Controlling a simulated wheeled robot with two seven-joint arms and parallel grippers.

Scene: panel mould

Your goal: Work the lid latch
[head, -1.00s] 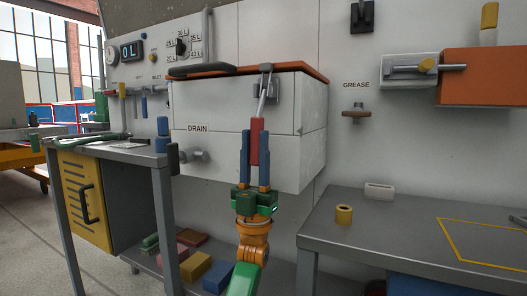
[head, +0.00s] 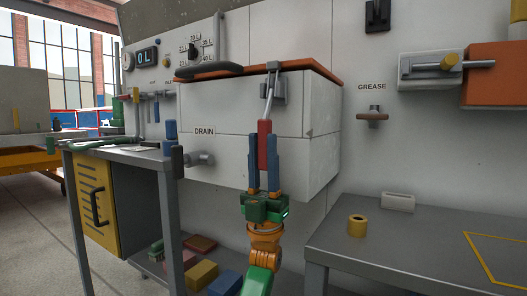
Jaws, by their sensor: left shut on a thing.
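The lid latch (head: 280,92) sits on the front of a grey-white box on the wall, under the edge of an orange lid (head: 312,69). Its metal lever hangs down from the lid edge and ends in a red handle (head: 264,142). The lid looks closed on the box. My left gripper (head: 264,178) comes from below, with its blue fingers either side of the lower part of the red handle, shut on it. The fingers hide part of the handle. My right gripper is not in view.
A drain fitting (head: 203,159) sticks out at the box's lower left. A workbench with a yellow cabinet (head: 98,203) stands at the left.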

